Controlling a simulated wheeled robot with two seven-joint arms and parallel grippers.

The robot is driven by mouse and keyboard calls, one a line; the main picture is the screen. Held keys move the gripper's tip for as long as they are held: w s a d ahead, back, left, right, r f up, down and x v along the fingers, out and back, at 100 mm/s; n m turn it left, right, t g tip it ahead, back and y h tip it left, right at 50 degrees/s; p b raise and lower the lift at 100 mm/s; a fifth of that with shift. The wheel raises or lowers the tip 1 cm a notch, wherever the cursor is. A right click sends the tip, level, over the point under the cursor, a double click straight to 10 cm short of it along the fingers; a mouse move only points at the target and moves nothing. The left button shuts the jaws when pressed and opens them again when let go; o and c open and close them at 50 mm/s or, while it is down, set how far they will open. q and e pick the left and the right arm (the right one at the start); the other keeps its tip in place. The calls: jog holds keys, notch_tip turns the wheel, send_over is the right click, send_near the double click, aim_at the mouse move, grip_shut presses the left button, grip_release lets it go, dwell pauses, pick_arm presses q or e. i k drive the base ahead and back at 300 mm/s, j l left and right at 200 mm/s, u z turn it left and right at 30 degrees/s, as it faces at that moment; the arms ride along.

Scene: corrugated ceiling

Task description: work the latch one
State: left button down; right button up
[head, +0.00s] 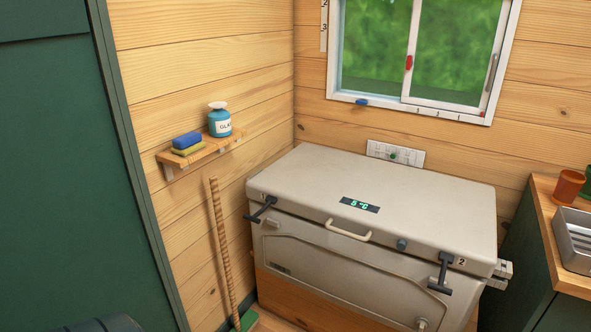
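A large beige chest cooler (375,195) stands in the corner with its lid down. A black T-shaped latch (261,209) is at the left of its front edge, beside a small mark too faint to read surely. It slants outward to the lower left. A second black latch (441,274), beside the label 2, hangs down over the front at the right. Whether either latch is fastened I cannot tell. A pale handle (348,230) sits at the middle of the lid's front edge. Neither of my grippers is in view.
A wooden shelf (200,152) holds a blue-and-yellow sponge (187,143) and a blue bottle (219,122). A broom-like pole (223,250) leans left of the cooler. A green panel (75,150) fills the left.

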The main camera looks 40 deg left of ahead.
aim_at(270, 201)
jog(key=u, duration=1.65)
